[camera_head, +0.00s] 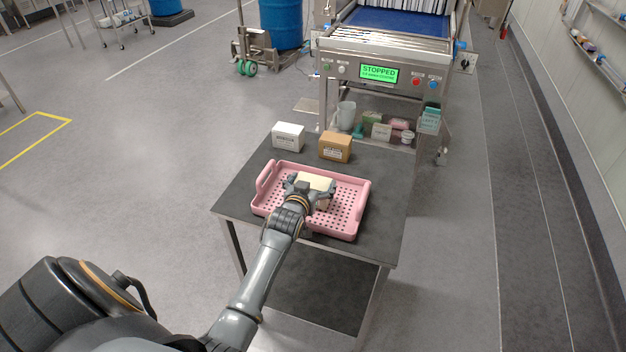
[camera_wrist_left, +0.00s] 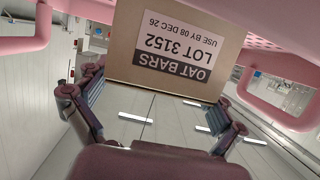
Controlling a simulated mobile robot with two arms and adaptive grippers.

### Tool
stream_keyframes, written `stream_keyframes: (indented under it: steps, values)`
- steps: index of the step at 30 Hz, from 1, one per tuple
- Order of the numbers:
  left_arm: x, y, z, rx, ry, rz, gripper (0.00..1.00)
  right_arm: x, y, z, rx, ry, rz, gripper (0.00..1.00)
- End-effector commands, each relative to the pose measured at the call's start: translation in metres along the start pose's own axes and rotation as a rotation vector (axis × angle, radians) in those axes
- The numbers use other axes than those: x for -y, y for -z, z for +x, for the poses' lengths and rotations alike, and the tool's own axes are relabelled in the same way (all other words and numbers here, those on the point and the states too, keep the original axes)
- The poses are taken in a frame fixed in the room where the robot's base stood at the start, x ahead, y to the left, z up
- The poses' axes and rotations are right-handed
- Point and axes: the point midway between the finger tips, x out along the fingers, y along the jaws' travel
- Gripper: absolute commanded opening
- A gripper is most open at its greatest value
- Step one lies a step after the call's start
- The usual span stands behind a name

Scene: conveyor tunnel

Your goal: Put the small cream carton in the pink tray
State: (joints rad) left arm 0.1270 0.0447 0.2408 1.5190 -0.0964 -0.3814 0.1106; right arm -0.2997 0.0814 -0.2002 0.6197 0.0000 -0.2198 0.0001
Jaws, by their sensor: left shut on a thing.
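The small cream carton (camera_head: 314,181) is over or in the pink tray (camera_head: 349,208), and my left gripper (camera_head: 309,190) is shut on it. In the left wrist view the carton (camera_wrist_left: 172,52) carries an upside-down label reading OAT BARS, LOT 3152. The gripper's fingers (camera_wrist_left: 158,92) stand on either side of its lower part. Parts of the pink tray (camera_wrist_left: 288,100) show on both sides of the carton. The gripper hides part of the carton, and I cannot tell whether it touches the tray floor. My right gripper is not in view.
A white carton (camera_head: 288,137) and an orange-brown carton (camera_head: 335,146) stand behind the tray on the dark table (camera_head: 385,178). A conveyor machine (camera_head: 390,70) with a green STOPPED screen stands beyond. Several small goods and a pale jug (camera_head: 346,115) sit below its panel.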

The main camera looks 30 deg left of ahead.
Motion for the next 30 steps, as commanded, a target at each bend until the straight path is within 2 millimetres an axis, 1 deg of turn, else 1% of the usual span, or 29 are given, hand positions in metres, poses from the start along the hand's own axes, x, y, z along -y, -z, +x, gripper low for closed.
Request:
stream_keyframes:
  steps: [4, 8, 9, 18, 22, 26, 30]
  values:
    - [0.000, 0.001, 0.000, -0.003, 0.000, 0.000, 0.38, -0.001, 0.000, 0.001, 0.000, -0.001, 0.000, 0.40]
    - [0.000, -0.003, 0.001, -0.002, 0.000, 0.000, 0.38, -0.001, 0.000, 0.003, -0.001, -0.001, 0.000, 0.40]
    - [0.000, -0.003, 0.001, 0.000, 0.000, 0.000, 1.00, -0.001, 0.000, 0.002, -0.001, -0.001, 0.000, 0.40]
    - [0.000, -0.003, 0.001, 0.000, 0.000, 0.000, 1.00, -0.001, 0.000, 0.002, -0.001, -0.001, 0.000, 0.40]
    - [0.000, 0.002, -0.001, -0.001, 0.000, 0.000, 1.00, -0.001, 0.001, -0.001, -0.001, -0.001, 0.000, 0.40]
    - [0.000, -0.001, -0.014, -0.001, -0.001, 0.000, 1.00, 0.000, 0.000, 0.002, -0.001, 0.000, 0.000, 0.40]
    - [-0.001, -0.002, -0.039, 0.000, -0.001, 0.000, 1.00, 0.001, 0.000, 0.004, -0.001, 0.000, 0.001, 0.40]
